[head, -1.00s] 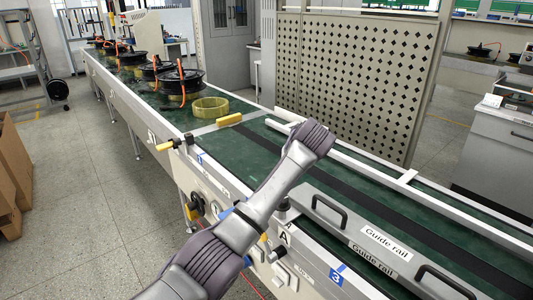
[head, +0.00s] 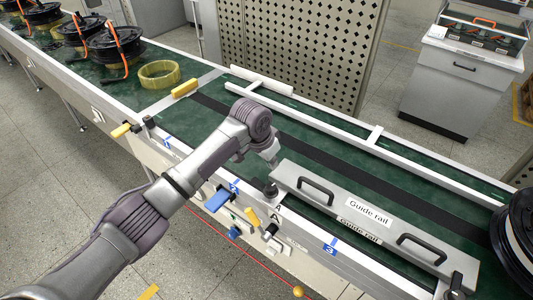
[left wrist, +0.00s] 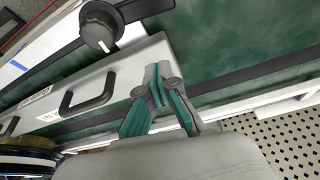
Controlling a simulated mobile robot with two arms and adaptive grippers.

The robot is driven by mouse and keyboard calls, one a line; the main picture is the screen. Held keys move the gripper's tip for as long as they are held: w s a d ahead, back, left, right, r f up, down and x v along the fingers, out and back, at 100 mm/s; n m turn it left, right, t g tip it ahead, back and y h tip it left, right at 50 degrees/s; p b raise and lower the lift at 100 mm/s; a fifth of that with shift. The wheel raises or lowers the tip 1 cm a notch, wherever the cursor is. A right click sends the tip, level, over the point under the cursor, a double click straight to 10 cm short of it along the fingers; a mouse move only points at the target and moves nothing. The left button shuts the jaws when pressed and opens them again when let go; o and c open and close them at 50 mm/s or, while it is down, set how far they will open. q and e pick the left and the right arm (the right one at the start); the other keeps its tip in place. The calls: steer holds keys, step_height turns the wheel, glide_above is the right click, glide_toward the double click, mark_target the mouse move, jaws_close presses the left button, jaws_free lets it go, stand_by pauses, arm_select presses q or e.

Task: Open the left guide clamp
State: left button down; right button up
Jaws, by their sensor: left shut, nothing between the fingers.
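The guide rail (head: 330,205) is a long grey bar with two black handles, lying along the near edge of the conveyor. At its left end, by the "A" label, is a dark round knob (head: 270,191), which I take for the left guide clamp. In the left wrist view the knob (left wrist: 100,27) has a black lever reaching right. My left gripper (head: 274,162) is shut and empty, just above and beyond the rail's left end, apart from the knob. Its teal-padded fingers (left wrist: 158,74) meet at the tips. My right gripper is out of view.
A back rail (head: 320,122) runs along the far side.

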mark_target(261, 182)
arm_select(q)
steer(key=x, duration=0.4)
steer(key=shift+f, duration=0.2)
steer(key=shift+s+a+r+p, duration=0.2)
steer(key=shift+s+a+p, duration=0.75)
steer(key=shift+a, duration=0.1)
steer(key=shift+s+a, duration=0.45)
steer(key=shift+f, duration=0.1)
steer(key=shift+d, duration=0.1)
steer(key=p, duration=0.2)
steer(key=s+a+n+p, duration=0.1)
steer(key=p, duration=0.1)
steer(key=shift+r, duration=0.25)
steer(key=shift+f+n+p, duration=0.15)
steer(key=shift+n+p, duration=0.15)
steer(key=shift+p, duration=0.15)
steer(key=shift+a+f+y, duration=0.1)
steer(key=shift+f+y, duration=0.2)
